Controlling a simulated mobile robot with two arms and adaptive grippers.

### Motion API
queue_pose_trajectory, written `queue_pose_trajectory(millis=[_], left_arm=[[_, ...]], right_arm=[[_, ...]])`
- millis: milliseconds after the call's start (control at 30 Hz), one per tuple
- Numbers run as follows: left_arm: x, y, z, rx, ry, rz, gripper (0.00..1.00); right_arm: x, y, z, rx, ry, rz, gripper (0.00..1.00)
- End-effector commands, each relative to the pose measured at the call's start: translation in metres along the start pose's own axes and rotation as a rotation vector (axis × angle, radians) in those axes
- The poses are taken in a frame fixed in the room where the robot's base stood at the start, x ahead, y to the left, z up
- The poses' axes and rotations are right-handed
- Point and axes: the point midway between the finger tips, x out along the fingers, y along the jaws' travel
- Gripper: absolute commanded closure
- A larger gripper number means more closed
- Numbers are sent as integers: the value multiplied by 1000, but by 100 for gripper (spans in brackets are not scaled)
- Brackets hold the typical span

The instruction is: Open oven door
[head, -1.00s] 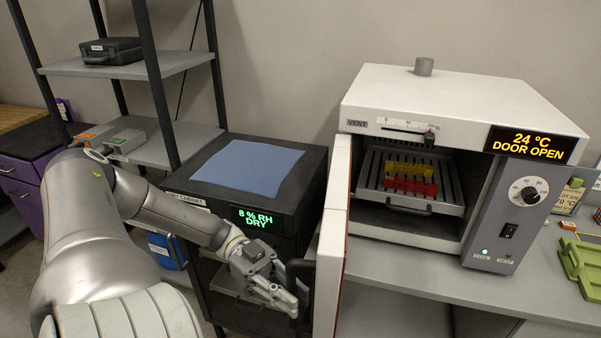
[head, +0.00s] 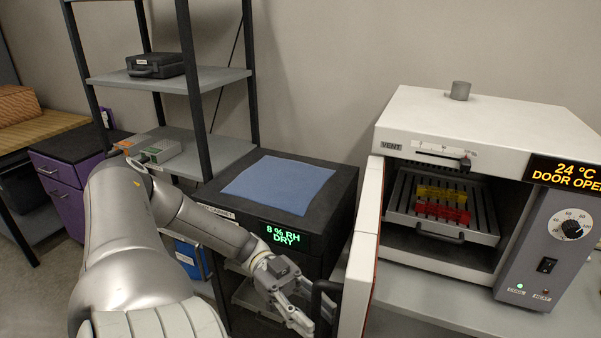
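The white oven (head: 478,117) stands at the right, its display reading 24 °C DOOR OPEN. Its door (head: 357,262) is swung wide open toward me, seen nearly edge-on, with a dark handle (head: 322,300) on its left side. Inside, a slatted rack (head: 400,194) carries a yellow and a red piece (head: 443,211). My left gripper (head: 306,318) is beside the door handle, with its fingers apart. Whether the fingers touch the handle is unclear. My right gripper is not in view.
A black dry cabinet (head: 325,192) with a blue cloth (head: 280,185) on top stands left of the open door, close to my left arm. A metal shelf (head: 190,80) stands behind, holding a black case (head: 156,65). Grey bench surface shows below the oven.

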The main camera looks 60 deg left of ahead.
Motion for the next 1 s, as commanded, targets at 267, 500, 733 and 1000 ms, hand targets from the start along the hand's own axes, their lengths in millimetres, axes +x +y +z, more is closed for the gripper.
queue_pose_trajectory(millis=[267,500,733,1000], left_arm=[[-50,-1,1,1,-4,-4,63],[-91,-1,0,3,0,-3,63],[-110,0,0,1,1,-1,63],[-114,0,0,0,1,0,63]], right_arm=[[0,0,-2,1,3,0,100],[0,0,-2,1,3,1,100],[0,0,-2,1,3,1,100],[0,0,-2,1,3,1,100]])
